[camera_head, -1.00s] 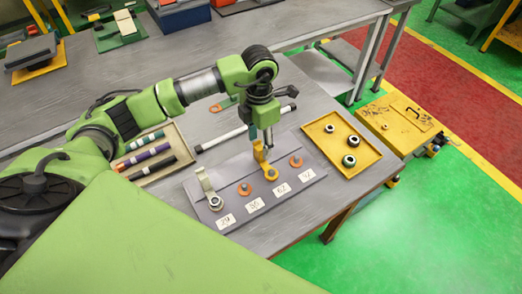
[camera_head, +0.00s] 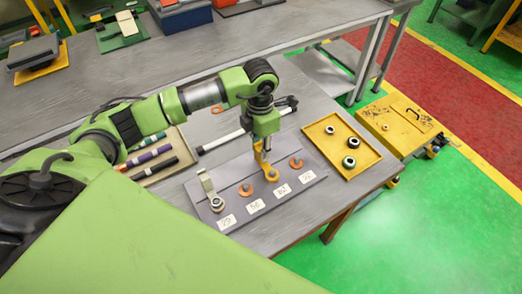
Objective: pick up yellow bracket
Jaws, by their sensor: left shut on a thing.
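The yellow bracket (camera_head: 258,173) stands upright on the grey board (camera_head: 237,237), third in the row from the left, at a label. My left gripper (camera_head: 264,149) points down from above and is shut on the upper part of the bracket. The bracket's ring-shaped foot is low at the board; I cannot tell whether it touches. The fingertips are small and partly merge with the bracket. My right gripper is not in view.
The board also bears a grey bracket (camera_head: 209,187) and two orange pieces (camera_head: 245,188) (camera_head: 296,163). A yellow tray (camera_head: 371,167) with several rings is at right. A tray of coloured rods (camera_head: 150,155) is at left. A white bar (camera_head: 222,139) lies behind.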

